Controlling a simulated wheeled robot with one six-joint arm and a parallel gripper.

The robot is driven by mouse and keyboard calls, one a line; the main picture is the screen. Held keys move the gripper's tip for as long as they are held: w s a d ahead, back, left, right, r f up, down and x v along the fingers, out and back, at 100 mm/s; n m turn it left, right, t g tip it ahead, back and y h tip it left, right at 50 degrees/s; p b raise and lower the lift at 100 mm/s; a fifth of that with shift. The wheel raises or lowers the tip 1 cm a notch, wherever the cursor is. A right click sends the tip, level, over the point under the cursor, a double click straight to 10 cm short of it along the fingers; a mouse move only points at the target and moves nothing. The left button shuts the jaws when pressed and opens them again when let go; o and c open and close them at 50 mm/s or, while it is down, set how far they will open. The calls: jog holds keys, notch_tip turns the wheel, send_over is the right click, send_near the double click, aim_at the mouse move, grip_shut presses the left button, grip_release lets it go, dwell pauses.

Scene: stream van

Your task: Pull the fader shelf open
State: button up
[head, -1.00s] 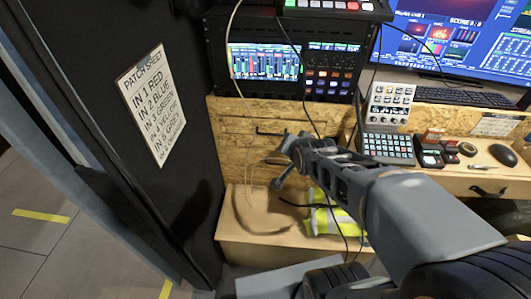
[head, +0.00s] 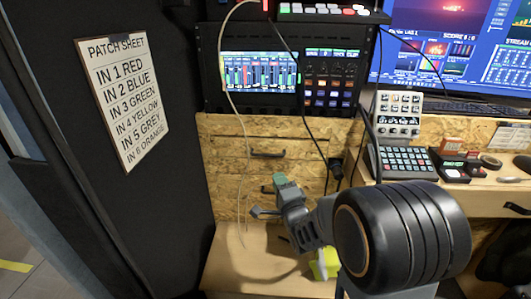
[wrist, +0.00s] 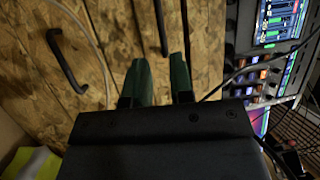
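Chipboard drawer fronts (head: 225,150) stand under the rack in the head view. None carries a readable label, so I cannot tell which one is the fader shelf. The upper front has a black bar handle (head: 267,154). In the wrist view this handle (wrist: 160,27) lies ahead of my fingertips, with a lower handle (wrist: 65,60) to the left. The fronts look closed. My gripper (head: 268,194) is in front of the lower fronts, below the upper handle. In the wrist view my gripper (wrist: 160,80) has two green fingers apart, with nothing between them.
A rack with a lit mixer screen (head: 260,71) sits above the drawers. Thin cables (head: 232,95) hang across the fronts. A black wall with a patch sheet (head: 124,98) closes the left. A desk with a keypad (head: 402,162) is at right. A yellow item (head: 325,264) lies low.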

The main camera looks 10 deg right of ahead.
aim_at(266, 155)
jog(key=p+x, duration=0.1)
jog(key=x, duration=1.1)
jog(key=shift+w, duration=0.2)
grip_shut()
